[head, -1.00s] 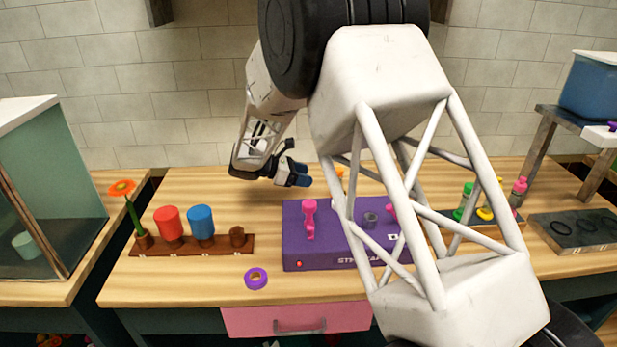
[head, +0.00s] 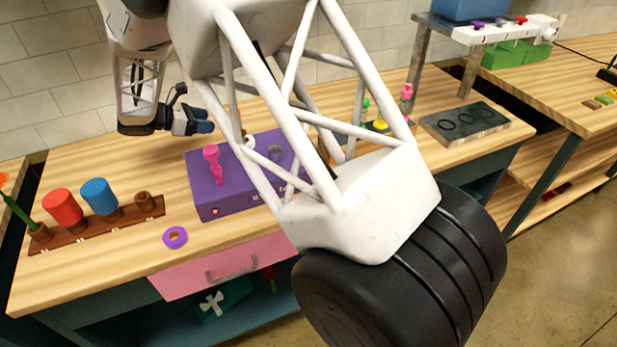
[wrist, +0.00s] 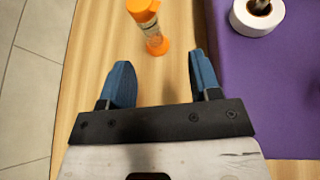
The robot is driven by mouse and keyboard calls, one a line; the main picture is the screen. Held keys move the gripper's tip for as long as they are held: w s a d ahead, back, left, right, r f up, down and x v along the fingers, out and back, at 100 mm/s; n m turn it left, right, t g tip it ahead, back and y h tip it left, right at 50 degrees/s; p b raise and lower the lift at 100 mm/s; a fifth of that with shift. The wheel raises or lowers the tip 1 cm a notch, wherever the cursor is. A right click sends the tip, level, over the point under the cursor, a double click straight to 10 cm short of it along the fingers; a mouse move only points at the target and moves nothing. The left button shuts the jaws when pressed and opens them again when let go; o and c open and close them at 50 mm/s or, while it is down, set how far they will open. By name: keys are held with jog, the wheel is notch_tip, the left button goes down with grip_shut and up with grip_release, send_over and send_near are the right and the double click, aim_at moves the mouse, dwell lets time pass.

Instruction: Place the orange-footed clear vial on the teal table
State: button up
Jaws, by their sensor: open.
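The clear vial (wrist: 151,28) has an orange foot and an orange top. It stands on the bench's wooden surface in the wrist view, just ahead of and between my fingertips, beside the purple box. My gripper (wrist: 160,60) is open, its two blue fingers apart with nothing held. In the head view my gripper (head: 202,120) is low behind the purple box's back left corner; the vial is not clear there, being mostly behind my arm. The main bench (head: 110,255) has a wooden top and dark teal framing; I see no wholly teal tabletop.
The purple box (head: 208,180) bears a pink tool and a white roll (wrist: 257,15). A brown rack (head: 98,228) holds red and blue cylinders. A purple ring (head: 175,237) lies in front. A dark tray (head: 463,122) is at right.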

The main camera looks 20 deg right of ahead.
jog(key=s+d+r+m+y, duration=0.1)
jog(key=s+d+r, duration=0.1)
jog(key=s, duration=0.1)
jog(key=s+d+r+m+g+y, duration=0.1)
jog(key=s+d+r+m, duration=0.1)
jog(key=s+d+r, duration=0.1)
jog(key=s+d+r+m+y, duration=0.1)
jog(key=s+d+r, duration=0.1)
jog(key=s, duration=0.2)
jog(key=shift+s+d+r+m+g, duration=0.15)
jog(key=shift+s+r+m+g, duration=0.1)
jog(key=shift+s+m+g, duration=0.1)
jog(key=s+d+r+m+t+y, duration=0.1)
jog(key=s+m+y, duration=0.4)
jog(key=s, duration=1.3)
jog(key=s+d+r+m+t+y, duration=0.2)
jog(key=s+m, duration=0.7)
jog(key=s, duration=1)
jog(key=d+r+y, duration=0.2)
jog(key=d+y, duration=0.1)
